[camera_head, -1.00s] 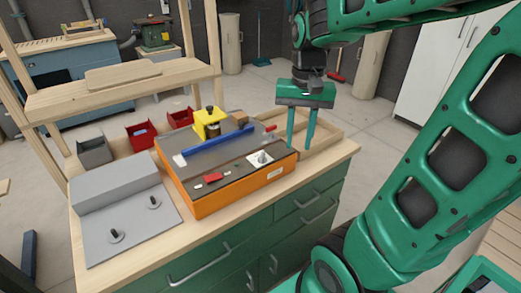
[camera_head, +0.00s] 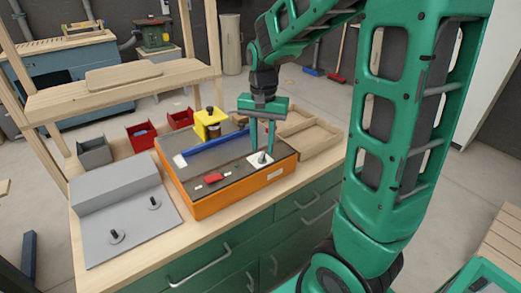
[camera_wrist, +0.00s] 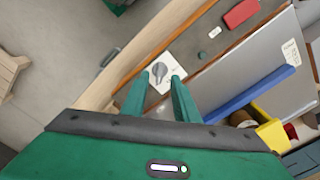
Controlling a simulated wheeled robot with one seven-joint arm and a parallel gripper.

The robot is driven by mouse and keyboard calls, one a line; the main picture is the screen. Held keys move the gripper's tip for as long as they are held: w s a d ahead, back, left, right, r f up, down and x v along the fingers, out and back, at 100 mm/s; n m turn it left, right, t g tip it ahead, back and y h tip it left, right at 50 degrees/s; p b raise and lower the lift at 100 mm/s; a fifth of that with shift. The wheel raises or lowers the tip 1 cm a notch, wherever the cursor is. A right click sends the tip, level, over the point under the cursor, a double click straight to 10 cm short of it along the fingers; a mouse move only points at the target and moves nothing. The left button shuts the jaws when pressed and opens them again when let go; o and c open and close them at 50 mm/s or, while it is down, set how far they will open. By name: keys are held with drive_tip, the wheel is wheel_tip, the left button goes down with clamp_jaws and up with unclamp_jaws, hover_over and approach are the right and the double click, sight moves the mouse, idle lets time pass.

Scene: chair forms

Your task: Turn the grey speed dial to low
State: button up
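The grey speed dial (camera_head: 262,158) sits on a white square plate at the right end of the orange machine's top. In the wrist view the dial (camera_wrist: 159,70) shows as a round grey knob with a pointer, on the white plate with small marks. My gripper (camera_head: 261,150) is above the dial, fingers pointing down. In the wrist view its two green fingertips (camera_wrist: 161,76) are apart, with the dial just beyond the gap between them. Nothing is held. I cannot tell whether the fingers touch the dial.
The orange machine (camera_head: 245,190) carries a red switch (camera_head: 213,178), a blue fence (camera_head: 210,145) and a yellow block (camera_head: 207,125). A grey panel with two black knobs (camera_head: 130,222) lies left. A wooden tray (camera_head: 318,138) lies behind right. Red and grey bins stand behind.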

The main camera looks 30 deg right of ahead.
drive_tip(key=shift+f, duration=1.2)
clamp_jaws()
